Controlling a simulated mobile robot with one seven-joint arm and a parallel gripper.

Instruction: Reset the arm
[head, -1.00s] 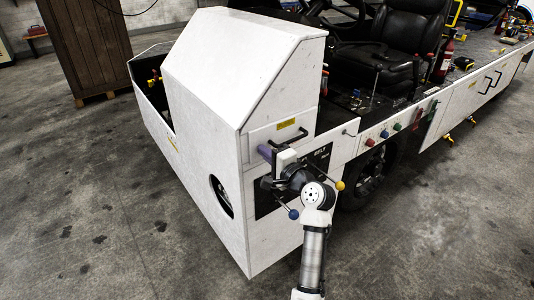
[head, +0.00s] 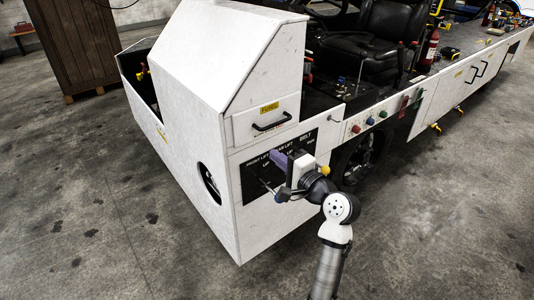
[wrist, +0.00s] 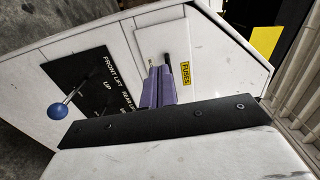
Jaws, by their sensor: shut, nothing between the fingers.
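My gripper (head: 278,158) has purple fingers that are together and empty. In the head view it is in front of the black lever panel (head: 256,181), below and right of the fuses drawer (head: 262,122). The drawer looks shut, and its black handle (head: 270,126) is clear of the fingers. In the wrist view the shut fingers (wrist: 157,85) appear over the drawer front, beside the yellow FUSES label (wrist: 186,74). A blue lever knob (wrist: 57,111) stands out from the panel at the left. The gripper body and wrist hide part of the panel.
The white loader body (head: 218,95) fills the space beyond the arm. A yellow knob (head: 325,170) shows just by my wrist. A row of coloured buttons (head: 370,121) and a wheel (head: 362,160) are to the right. The concrete floor (head: 440,220) at the right is clear.

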